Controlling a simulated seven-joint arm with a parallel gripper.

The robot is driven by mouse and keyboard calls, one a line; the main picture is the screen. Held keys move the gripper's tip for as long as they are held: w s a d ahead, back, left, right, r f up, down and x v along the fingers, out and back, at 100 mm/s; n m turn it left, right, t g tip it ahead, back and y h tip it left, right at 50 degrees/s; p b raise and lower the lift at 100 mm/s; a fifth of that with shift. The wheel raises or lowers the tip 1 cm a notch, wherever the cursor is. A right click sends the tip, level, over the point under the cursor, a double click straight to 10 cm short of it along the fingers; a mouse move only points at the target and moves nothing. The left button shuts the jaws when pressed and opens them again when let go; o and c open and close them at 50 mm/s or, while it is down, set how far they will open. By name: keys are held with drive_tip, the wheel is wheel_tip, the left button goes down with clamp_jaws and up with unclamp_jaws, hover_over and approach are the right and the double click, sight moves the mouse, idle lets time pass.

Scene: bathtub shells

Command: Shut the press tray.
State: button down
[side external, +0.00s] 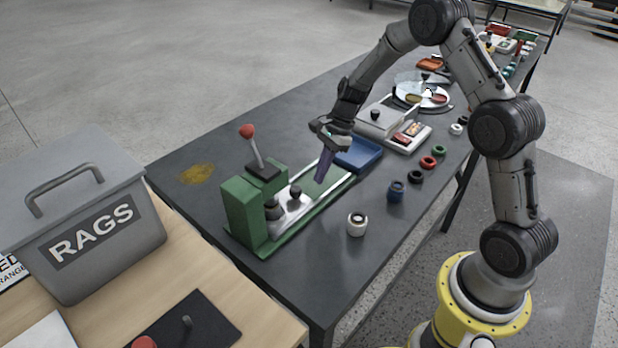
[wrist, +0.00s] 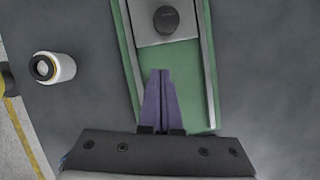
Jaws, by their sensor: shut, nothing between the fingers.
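The green press (side external: 240,210) stands near the left end of the dark table, with a red-knobbed lever (side external: 252,145) tilted up. Its grey metal tray (side external: 303,202) lies between two rails on the green base, partly out from the press body, with a black knob (side external: 296,190) on top. The wrist view shows the tray (wrist: 150,38) and its knob (wrist: 166,19) at the top. My gripper (side external: 321,178) is shut and empty, its purple fingers pointing down over the bare green base. In the wrist view the fingertips (wrist: 163,71) are just beyond the tray's outer edge; contact cannot be told.
A blue tray (side external: 358,154) lies just behind my gripper. A grey box with a knobbed lid (side external: 382,120) is farther right. The rags bin (side external: 90,220) stands on a separate bench.

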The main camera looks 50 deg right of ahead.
drive_tip(key=w+v, duration=0.1)
drive_tip(key=v, duration=0.8)
drive_tip(key=s+a+r+n+t+h, duration=0.1)
drive_tip(key=s+a+r+n, duration=0.3)
drive_tip(key=r, duration=0.5)
drive_tip(key=s+a+r+n+t+h, duration=0.1)
drive_tip(key=s+a+r+n+t, duration=0.1)
drive_tip(key=s+a+r, duration=0.55)
drive_tip(key=s+r+n+t, duration=0.1)
drive_tip(key=s+r+n, duration=0.1)
drive_tip(key=s+n, duration=0.7)
drive_tip(key=s+d+f+n+h, duration=0.1)
drive_tip(key=s+f+n+h, duration=0.1)
drive_tip(key=s+f+n, duration=0.2)
drive_tip(key=s+n, duration=0.2)
drive_tip(key=s, duration=0.2)
drive_tip(key=shift+d+f, duration=0.25)
drive_tip(key=shift+d, duration=0.1)
